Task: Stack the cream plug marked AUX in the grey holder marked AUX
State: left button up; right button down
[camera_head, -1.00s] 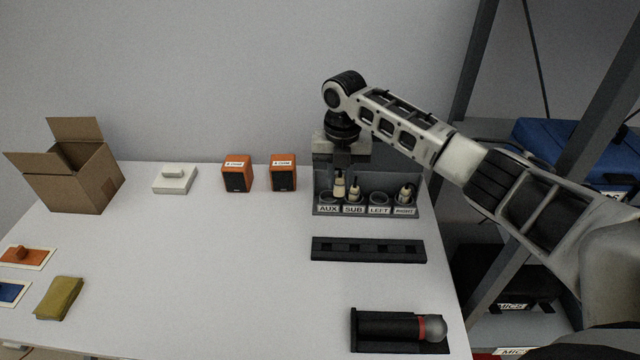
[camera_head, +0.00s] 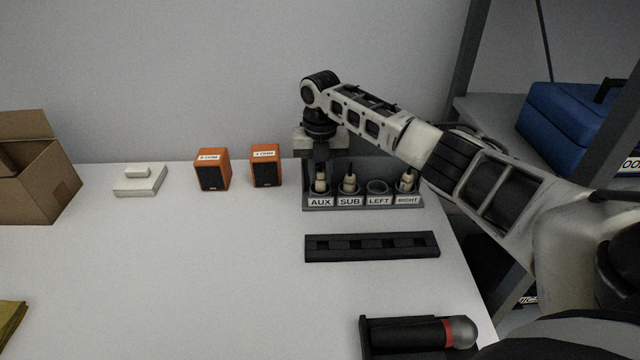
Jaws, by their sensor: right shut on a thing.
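The grey holder (camera_head: 415,180) stands at the back right of the table, with positions marked AUX, SUB, LEFT and RIGHT. My right gripper (camera_head: 320,170) points down over its AUX position and is shut on a cream plug (camera_head: 320,185). The plug is upright, in line with the AUX position; its marking is not readable. I cannot tell how deep its lower end sits. Another plug (camera_head: 349,184) stands at SUB and one more (camera_head: 407,182) at RIGHT. The LEFT position shows an empty ring. My left gripper is not in view.
A black slotted strip (camera_head: 372,254) lies in front of the holder. A microphone (camera_head: 460,332) lies in a black cradle at the front. Two orange speakers (camera_head: 212,170), a white block (camera_head: 140,181) and a cardboard box (camera_head: 40,180) stand to the left. The table's middle is clear.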

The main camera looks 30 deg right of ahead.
aim_at(321, 171)
jog(key=shift+f, duration=0.6)
jog(key=c, duration=1.3)
grip_release()
jog(key=shift+o, duration=0.2)
notch_tip(321, 171, up, 13)
jog(key=shift+f+p, duration=0.15)
jog(key=shift+p, duration=0.3)
jog(key=shift+s+f, duration=0.1)
